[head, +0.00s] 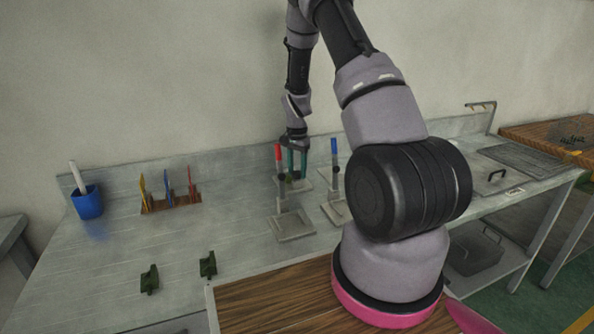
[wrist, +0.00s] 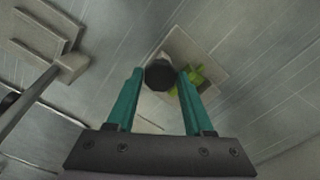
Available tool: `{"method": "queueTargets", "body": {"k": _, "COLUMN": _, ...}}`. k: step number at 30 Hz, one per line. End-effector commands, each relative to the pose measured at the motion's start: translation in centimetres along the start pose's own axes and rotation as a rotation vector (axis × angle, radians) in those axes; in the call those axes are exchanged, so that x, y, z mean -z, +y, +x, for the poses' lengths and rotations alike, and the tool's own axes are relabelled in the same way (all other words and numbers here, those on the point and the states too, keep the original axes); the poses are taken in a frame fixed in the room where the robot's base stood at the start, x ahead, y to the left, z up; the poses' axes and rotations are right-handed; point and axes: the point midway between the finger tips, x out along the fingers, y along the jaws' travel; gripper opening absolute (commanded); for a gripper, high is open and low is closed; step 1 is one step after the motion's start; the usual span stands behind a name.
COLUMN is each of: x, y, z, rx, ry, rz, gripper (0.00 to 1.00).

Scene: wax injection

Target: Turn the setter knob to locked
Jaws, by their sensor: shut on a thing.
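The setter knob (wrist: 160,75) shows in the wrist view as a dark round top over a pale square plate (wrist: 187,45). My gripper (wrist: 160,74) has its two teal fingers on either side of this knob, shut on it. A small bright green piece (wrist: 197,76) sits beside the knob, partly behind the right finger. In the head view my gripper (head: 293,165) points down over the plate (head: 306,183) at the back of the bench. The knob is hidden there by the fingers and a post. I cannot read a locked mark.
A red-topped post (head: 279,160) and a blue-topped post (head: 334,152) stand close to my gripper. A rack (head: 172,204) of coloured tools, a blue cup (head: 88,203) and two dark green parts (head: 149,280) (head: 208,265) are left. Bare bench lies between.

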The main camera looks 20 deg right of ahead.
Motion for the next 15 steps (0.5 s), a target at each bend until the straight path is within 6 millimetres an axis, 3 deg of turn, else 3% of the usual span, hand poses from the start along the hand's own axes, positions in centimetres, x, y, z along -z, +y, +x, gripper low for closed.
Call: {"method": "queueTargets", "body": {"k": 15, "x": -0.03, "y": -0.07, "z": -0.03, "rx": 0.001, "ry": 0.0, "rz": 0.201, "gripper": 0.0}}
